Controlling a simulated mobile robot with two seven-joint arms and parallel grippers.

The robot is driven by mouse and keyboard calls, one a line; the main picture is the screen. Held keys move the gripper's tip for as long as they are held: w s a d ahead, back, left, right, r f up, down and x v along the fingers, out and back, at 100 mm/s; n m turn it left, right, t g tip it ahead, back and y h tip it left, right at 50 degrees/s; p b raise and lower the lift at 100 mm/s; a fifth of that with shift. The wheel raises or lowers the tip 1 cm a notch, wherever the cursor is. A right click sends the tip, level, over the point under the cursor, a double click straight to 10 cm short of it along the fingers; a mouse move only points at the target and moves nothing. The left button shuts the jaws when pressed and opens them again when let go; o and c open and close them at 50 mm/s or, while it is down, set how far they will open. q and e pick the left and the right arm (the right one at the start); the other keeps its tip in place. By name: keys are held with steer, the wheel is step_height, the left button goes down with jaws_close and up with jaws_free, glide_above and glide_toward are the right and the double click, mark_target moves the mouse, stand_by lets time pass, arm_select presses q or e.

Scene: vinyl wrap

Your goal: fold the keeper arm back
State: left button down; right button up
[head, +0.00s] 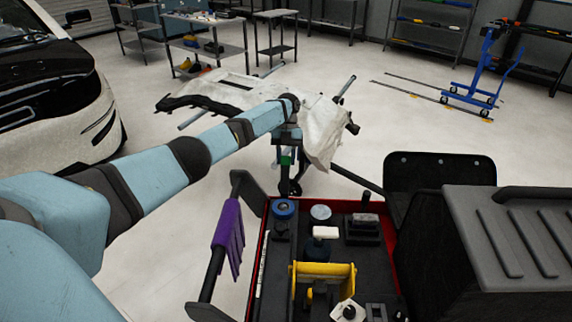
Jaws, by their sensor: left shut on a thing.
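My left arm reaches from the left to a stand that carries a whitish bumper-like panel (322,125). My left gripper (287,138) is at the near side of the panel, shut on a small part of the stand that looks like the keeper arm. The fingers and the held part are small and mostly hidden by my wrist, so its exact angle cannot be told. A grey bar (346,86) sticks up behind the panel. The panel's left part (222,92) shows beyond my arm. My right gripper is not in view.
A tool cart (263,240) with a red rim stands close in front, holding tape rolls and a yellow tool holder (335,269). Purple cloths (230,235) hang on its handle. A white car (50,95) is at left. Open floor (400,115) lies right of the stand.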

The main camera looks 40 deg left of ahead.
arm_select(q)
steer(key=shift+w+f+g+h+b, duration=0.1)
steer(key=shift+f+g+h+b, duration=0.2)
steer(key=shift+f+g+b, duration=0.45)
steer(key=shift+f, duration=0.25)
steer(key=shift+w+a, duration=0.1)
steer(key=c, duration=0.8)
jaws_free()
steer(key=shift+w, duration=0.1)
steer(key=shift+o, duration=0.2)
step_height(320, 180, up, 20)
steer(key=p, duration=1.4)
steer(key=shift+p, duration=0.35)
